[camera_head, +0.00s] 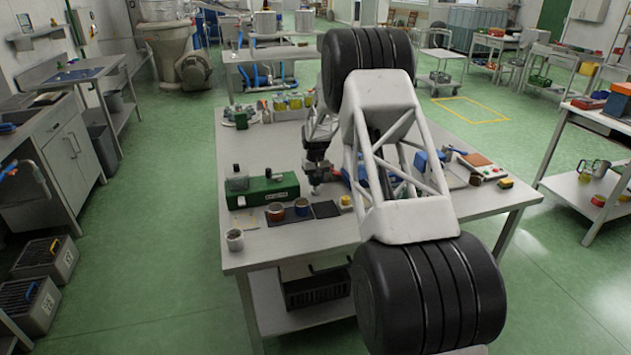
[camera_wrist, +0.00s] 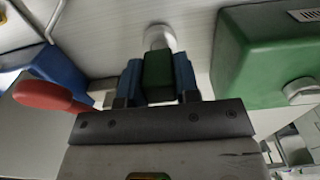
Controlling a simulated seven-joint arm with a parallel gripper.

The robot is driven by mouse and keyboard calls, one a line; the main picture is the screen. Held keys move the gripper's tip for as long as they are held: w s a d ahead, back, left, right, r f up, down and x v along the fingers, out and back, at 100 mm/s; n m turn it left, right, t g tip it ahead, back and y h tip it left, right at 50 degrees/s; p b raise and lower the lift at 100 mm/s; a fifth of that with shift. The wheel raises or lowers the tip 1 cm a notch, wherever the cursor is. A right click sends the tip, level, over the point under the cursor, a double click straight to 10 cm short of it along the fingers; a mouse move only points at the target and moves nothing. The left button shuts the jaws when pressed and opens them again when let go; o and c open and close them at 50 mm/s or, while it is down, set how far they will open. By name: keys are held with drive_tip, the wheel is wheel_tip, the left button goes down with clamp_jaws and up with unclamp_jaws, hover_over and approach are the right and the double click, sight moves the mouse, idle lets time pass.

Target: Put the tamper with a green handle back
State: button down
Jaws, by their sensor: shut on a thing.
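In the wrist view, the tamper's green handle (camera_wrist: 158,72) sits between the blue pads of my gripper (camera_wrist: 158,85). The jaws are shut on it. The tamper's pale round metal end (camera_wrist: 159,37) points away from my gripper, over a light surface; I cannot tell whether it touches. In the head view, my gripper (camera_head: 317,178) is low over the table, just right of a green block (camera_head: 283,189). That green block also shows at the right of the wrist view (camera_wrist: 262,60). The tamper is hard to make out in the head view.
On the table (camera_head: 290,240), small cups (camera_head: 275,212) stand on dark mats in front of the green block, and a grey cup (camera_head: 234,240) stands near the front-left corner. Jars (camera_head: 295,101) stand at the back.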

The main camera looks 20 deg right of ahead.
drive_tip(key=shift+f, duration=0.25)
drive_tip(key=shift+f, duration=0.15)
drive_tip(key=c, duration=0.8)
unclamp_jaws()
drive_tip(key=shift+c, duration=0.2)
wheel_tip(320, 180, up, 12)
drive_tip(key=shift+r, duration=0.15)
idle(0.4)
